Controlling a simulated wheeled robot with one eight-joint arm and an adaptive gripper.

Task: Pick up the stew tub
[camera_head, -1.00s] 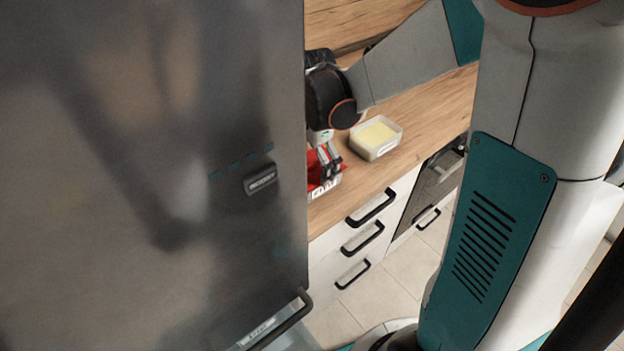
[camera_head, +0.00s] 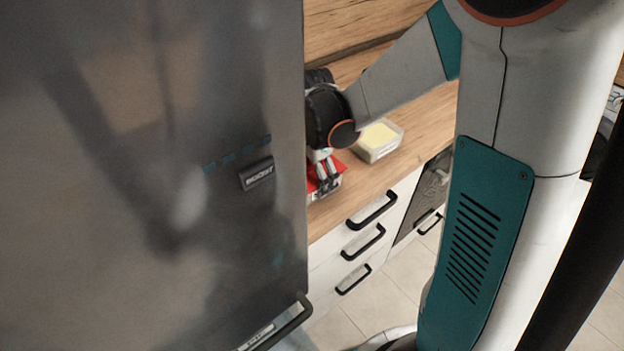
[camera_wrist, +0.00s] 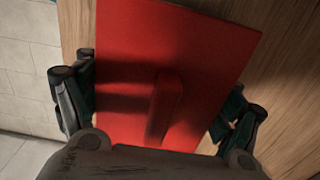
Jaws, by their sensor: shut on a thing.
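The stew tub appears to be the tub with a flat red top (camera_head: 312,183), on the wooden worktop beside the large steel door. In the wrist view its red top (camera_wrist: 190,45) fills the middle, with a raised red rib along it. My gripper (camera_head: 327,178) is over the tub, pointing down. In the wrist view my gripper (camera_wrist: 155,112) has one finger along each side of the red top and is shut on the tub. The door hides the tub's left part in the head view. I cannot tell whether it is clear of the worktop.
A pale tub with yellow contents (camera_head: 379,138) stands close behind and right of my gripper. The steel door (camera_head: 150,200) fills the left. Drawers with black handles (camera_head: 372,208) are below the worktop (camera_head: 415,125). The worktop is clear farther right.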

